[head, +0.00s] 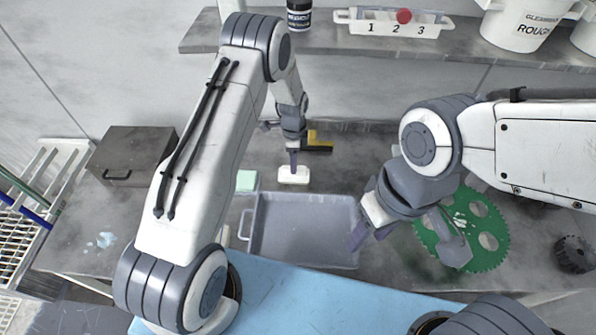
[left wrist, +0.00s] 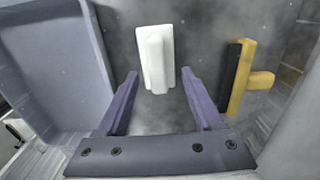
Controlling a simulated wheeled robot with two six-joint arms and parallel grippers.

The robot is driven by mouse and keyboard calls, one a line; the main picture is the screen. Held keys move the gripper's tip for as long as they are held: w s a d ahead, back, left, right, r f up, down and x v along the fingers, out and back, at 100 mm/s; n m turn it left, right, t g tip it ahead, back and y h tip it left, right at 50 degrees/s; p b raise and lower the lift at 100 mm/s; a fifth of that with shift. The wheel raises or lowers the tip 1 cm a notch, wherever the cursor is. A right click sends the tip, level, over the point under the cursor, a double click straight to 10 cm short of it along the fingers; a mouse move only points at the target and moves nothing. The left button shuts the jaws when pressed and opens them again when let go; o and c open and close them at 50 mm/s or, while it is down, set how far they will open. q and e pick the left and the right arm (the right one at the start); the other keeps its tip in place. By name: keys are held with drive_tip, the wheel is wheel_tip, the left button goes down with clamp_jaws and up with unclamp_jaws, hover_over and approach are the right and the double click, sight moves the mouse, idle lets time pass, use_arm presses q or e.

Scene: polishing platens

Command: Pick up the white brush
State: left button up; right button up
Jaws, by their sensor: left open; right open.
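The white brush (head: 293,175) lies on the grey workbench, just behind the grey tray. In the left wrist view the brush (left wrist: 155,58) shows a flat white base with a raised handle along it. My left gripper (head: 291,158) is over the brush, its fingers pointing down. In the left wrist view the open purple fingers (left wrist: 159,76) are apart, with the brush ahead between their tips and nothing held. My right gripper (head: 405,238) is open and empty, between the tray's right side and the green disc.
A grey tray (head: 305,203) stands in front of the brush. A yellow and black tool (head: 318,142) lies behind it, and a pale green block (head: 247,181) lies left. A green holed disc (head: 490,258) is at right. A shelf (head: 340,40) with containers runs along the back.

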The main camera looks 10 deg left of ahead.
sight(302, 177)
use_arm(q)
drive_tip(key=shift+s+f+p, duration=0.1)
drive_tip(key=shift+f+p, duration=0.35)
drive_tip(key=shift+f, duration=0.1)
wheel_tip(302, 177, down, 3)
drive_tip(key=shift+f+p, duration=0.15)
drive_tip(key=shift+p, duration=0.6)
drive_tip(key=shift+f, duration=0.45)
clamp_jaws()
